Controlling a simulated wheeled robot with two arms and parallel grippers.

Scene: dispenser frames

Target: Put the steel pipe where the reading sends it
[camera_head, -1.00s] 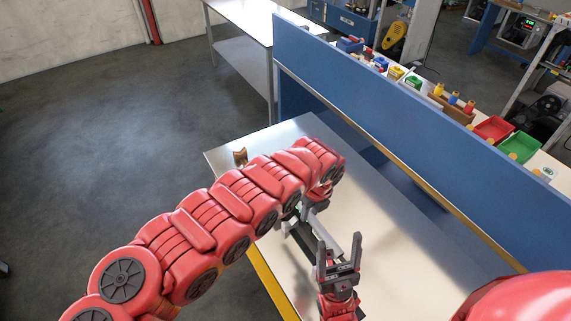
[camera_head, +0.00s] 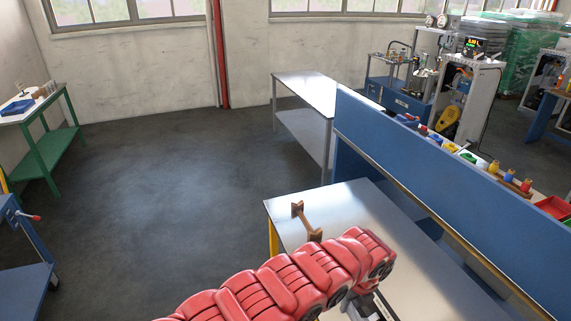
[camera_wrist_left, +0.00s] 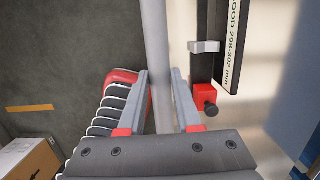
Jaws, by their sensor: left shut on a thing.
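The steel pipe (camera_wrist_left: 156,35) is a smooth grey bar running lengthwise up the left wrist view. My left gripper (camera_wrist_left: 160,85) is shut on it, with one finger on each side. Beside the pipe, to its right, is a dark gauge bar with a pale slider (camera_wrist_left: 205,47) and a red block with a black knob (camera_wrist_left: 203,97). A white label (camera_wrist_left: 236,42) beside it reads "...OOD 298-302 mm", its first letter cut off. In the head view my left arm hides most of the gripper and pipe. My right gripper is out of view.
A brown wooden cradle (camera_head: 307,222) stands at the far left of the metal table (camera_head: 350,198). A blue partition (camera_head: 430,190) runs along the table's right side, with coloured bins and pieces behind it. A cardboard box (camera_wrist_left: 28,160) is low left in the wrist view. Open floor lies left.

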